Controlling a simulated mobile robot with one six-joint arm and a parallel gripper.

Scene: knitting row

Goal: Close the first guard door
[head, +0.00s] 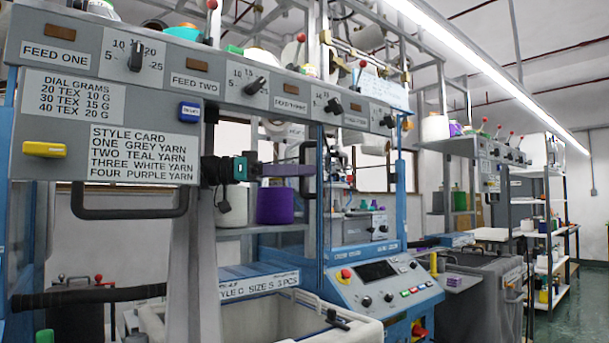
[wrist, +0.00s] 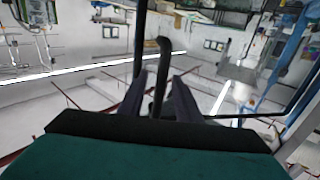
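My gripper (head: 305,170) reaches in from the left at mid-height, with a dark wrist, a teal body and dark purple fingers. Its fingers meet a black upright handle (head: 308,148) beside a thin blue frame edge (head: 320,225), which looks like a guard door seen nearly edge-on; I cannot tell its angle for sure. In the wrist view the two fingers (wrist: 159,80) stand on either side of a black bar (wrist: 160,68), with narrow gaps showing. My gripper is open around the bar. The panel of the door is hard to make out.
Feed panel (head: 215,85) with dials and labels hangs above. A black bar handle (head: 130,213) is at left. A blue control console (head: 375,285) stands right of the door, a pale bin (head: 265,320) below. A purple yarn cone (head: 275,205) sits behind. Open floor (head: 570,310) lies far right.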

